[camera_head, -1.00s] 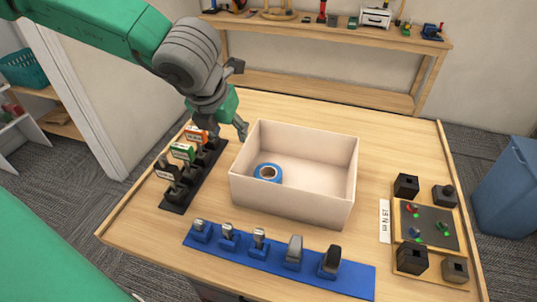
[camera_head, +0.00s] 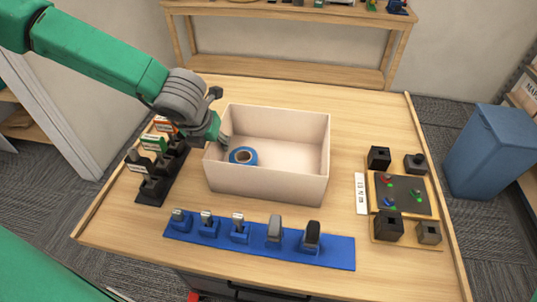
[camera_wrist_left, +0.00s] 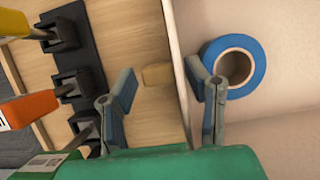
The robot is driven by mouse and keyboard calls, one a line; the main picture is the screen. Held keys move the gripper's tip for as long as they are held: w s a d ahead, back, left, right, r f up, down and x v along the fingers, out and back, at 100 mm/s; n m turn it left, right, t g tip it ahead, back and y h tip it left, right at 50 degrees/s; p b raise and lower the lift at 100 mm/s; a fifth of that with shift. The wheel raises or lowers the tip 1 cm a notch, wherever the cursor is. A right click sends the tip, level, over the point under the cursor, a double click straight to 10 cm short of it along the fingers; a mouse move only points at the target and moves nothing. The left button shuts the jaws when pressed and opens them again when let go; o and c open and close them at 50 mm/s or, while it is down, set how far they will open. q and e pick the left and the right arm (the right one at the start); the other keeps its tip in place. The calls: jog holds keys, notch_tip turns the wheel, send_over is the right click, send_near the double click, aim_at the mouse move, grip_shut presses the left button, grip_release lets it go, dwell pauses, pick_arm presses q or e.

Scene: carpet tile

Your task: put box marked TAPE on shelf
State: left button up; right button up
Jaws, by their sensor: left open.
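A cream open-topped box (camera_head: 265,185) stands on the wooden table with a blue tape roll (camera_head: 243,156) inside, near its left end. No TAPE lettering is readable on the sides I see. My left gripper (camera_head: 216,137) is at the box's left wall. In the left wrist view its open fingers (camera_wrist_left: 161,80) lie either side of the box wall (camera_wrist_left: 177,55), one outside and one inside beside the tape roll (camera_wrist_left: 234,67). Whether they touch the wall I cannot tell. A wooden shelf unit (camera_head: 290,73) stands behind the table. My right gripper is not in view.
A black rack (camera_head: 155,188) with labelled tools is close left of the box. A blue tool strip (camera_head: 330,250) lies in front. A wooden board with black blocks (camera_head: 405,195) is at right. A blue bin (camera_head: 487,155) stands beyond. Table behind the box is clear.

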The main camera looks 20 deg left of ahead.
pick_arm(q)
jog(key=shift+w+a+f, duration=0.1)
jog(key=shift+w+f, duration=0.05)
jog(key=shift+f, duration=0.25)
grip_shut()
jog(key=shift+r, duration=0.1)
jog(key=shift+r, duration=0.4)
notch_tip(320, 180, up, 9)
